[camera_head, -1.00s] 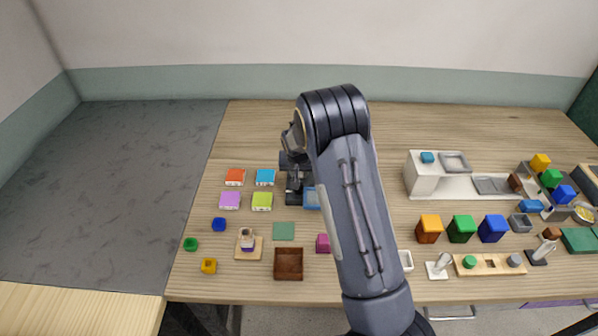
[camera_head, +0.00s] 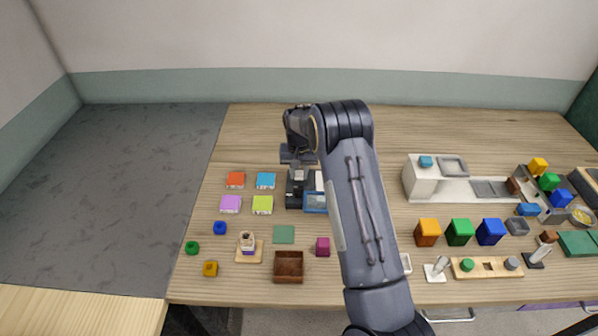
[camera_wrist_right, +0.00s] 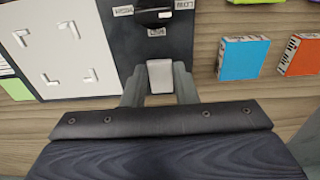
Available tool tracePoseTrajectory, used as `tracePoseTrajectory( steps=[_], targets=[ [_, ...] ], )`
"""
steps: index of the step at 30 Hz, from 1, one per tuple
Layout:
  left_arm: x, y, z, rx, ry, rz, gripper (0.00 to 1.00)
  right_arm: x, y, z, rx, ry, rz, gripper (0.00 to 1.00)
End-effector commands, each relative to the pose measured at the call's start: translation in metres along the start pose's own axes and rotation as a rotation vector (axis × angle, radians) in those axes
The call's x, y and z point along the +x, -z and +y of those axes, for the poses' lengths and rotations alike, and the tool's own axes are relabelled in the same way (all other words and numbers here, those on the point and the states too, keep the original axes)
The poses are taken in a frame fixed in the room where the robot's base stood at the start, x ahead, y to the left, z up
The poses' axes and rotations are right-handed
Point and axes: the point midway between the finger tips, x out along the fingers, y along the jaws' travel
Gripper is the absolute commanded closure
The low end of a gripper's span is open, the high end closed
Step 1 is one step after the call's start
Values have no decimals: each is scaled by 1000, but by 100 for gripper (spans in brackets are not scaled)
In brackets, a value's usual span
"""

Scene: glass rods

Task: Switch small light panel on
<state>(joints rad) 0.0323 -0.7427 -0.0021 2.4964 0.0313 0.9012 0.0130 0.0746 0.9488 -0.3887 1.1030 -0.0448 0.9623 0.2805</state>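A black control panel (camera_head: 294,198) lies mid-table, joined to a white plate (camera_head: 319,181). In the right wrist view the panel (camera_wrist_right: 183,38) bears LOW, HIGH and MED labels around a dark knob (camera_wrist_right: 152,16). The white plate (camera_wrist_right: 62,48) with corner marks is beside it. My right gripper (camera_head: 297,158) is above the panel's far edge. In the wrist view its two fingers (camera_wrist_right: 160,82) are apart, with a pale block (camera_wrist_right: 160,75) showing between them. Contact with the block is not clear. Whether any light is lit cannot be told. My left gripper is not in view.
Orange (camera_head: 235,180), blue (camera_head: 265,180), purple (camera_head: 230,204) and lime (camera_head: 262,205) boxes lie left of the panel. A blue-framed tray (camera_head: 315,208) is at the panel's front. A brown box (camera_head: 289,273) stands nearer. The table behind is clear.

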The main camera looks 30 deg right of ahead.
Motion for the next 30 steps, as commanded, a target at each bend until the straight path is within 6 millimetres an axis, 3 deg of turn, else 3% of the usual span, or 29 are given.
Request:
tracePoseTrajectory(
  steps=[1,5,14,30],
  targets=[
    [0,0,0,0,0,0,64,0,0,0,0,0,0,68],
    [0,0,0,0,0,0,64,0,0,0,0,0,0,53],
    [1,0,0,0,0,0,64,-2,0,0,0,0,2,53],
    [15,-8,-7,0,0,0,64,-74,0,0,0,0,2,53]
  ],
)
